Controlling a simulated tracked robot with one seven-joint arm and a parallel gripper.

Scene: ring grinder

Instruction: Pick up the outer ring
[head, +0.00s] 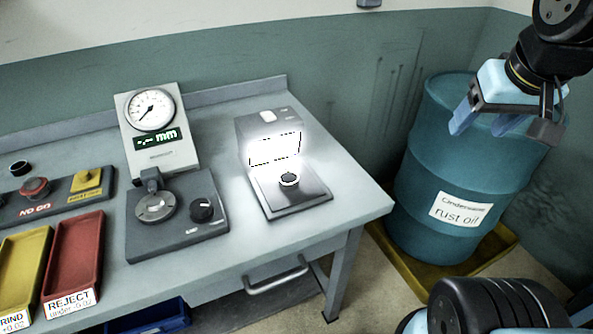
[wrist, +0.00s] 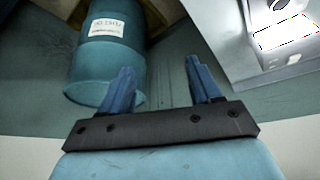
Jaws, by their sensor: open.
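My gripper (head: 502,132) is at the upper right of the head view, in front of the drum and well away from the bench top. Its two blue fingers are spread with nothing between them, as the wrist view (wrist: 159,68) also shows. A small ring-shaped part with a bright rim (head: 289,180) sits around a dark centre on the lit stand (head: 312,194). I cannot tell for sure that it is the outer ring. Another dark round ring-like piece (head: 20,168) is at the far left by the NO GO board.
The dial gauge (head: 152,112) stands on the bench (head: 262,243) behind a dark fixture (head: 135,240). Red (head: 72,255) and yellow (head: 22,262) trays lie at left. A teal rust oil drum (head: 425,165) stands right of the bench in a yellow tray (head: 400,262).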

